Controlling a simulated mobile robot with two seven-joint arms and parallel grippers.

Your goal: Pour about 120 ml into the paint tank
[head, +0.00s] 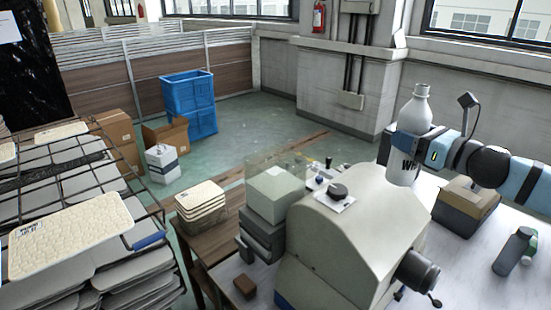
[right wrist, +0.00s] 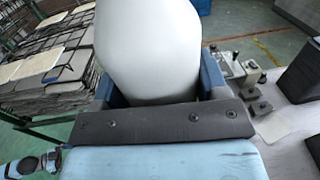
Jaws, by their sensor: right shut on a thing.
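The paint tank appears to be the translucent pale box (head: 275,196) at the left end of the beige machine (head: 352,235); its upper part is clear and I cannot read a level inside. My right gripper (head: 407,142) is shut on a white bottle (head: 415,112) with dark lettering. The bottle is upright above the machine's right side, to the right of the tank and apart from it. In the right wrist view the bottle (right wrist: 148,45) fills the space between the blue fingers. No stream shows.
A round dark knob or cap (head: 338,190) lies on a white sheet on the machine. A stack of pale panels (head: 201,205) stands left of the tank. A cardboard box (head: 468,200) and a dark bottle (head: 512,252) are on the table at right. A panel rack (head: 75,235) stands at left.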

